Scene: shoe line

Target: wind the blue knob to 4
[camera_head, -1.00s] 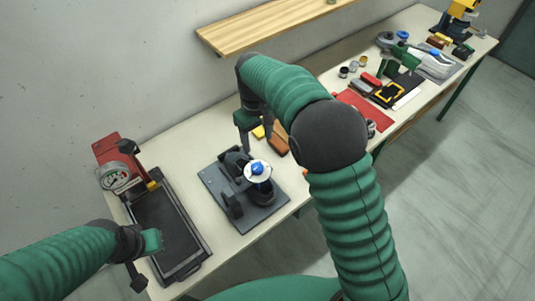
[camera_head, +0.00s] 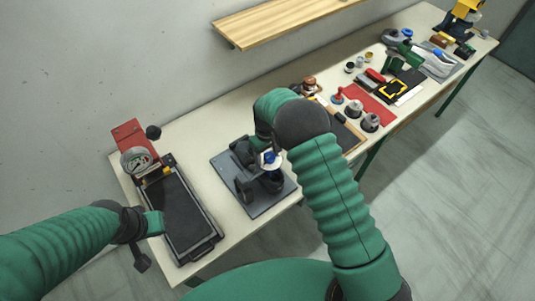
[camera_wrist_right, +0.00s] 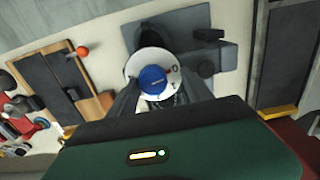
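The blue knob (camera_head: 270,158) sits on a round white dial on top of a dark fixture, whose grey base plate (camera_head: 228,171) rests on the bench. In the right wrist view the blue knob (camera_wrist_right: 153,80) is central, with the white dial (camera_wrist_right: 134,66) and its dark marks around it. My right gripper (camera_wrist_right: 156,92) is open, its dark fingers apart on either side of the knob; I cannot tell whether they touch it. In the head view it is largely hidden by my arm. My left gripper (camera_head: 152,224) is at the lower left, away from the knob; its fingers are unclear.
A red press with a gauge (camera_head: 137,160) and black bed (camera_head: 187,220) stands left of the fixture. A wooden tray (camera_head: 348,133), a red mat (camera_head: 372,104) and several tools lie to the right. A wooden shelf (camera_head: 285,24) is on the wall.

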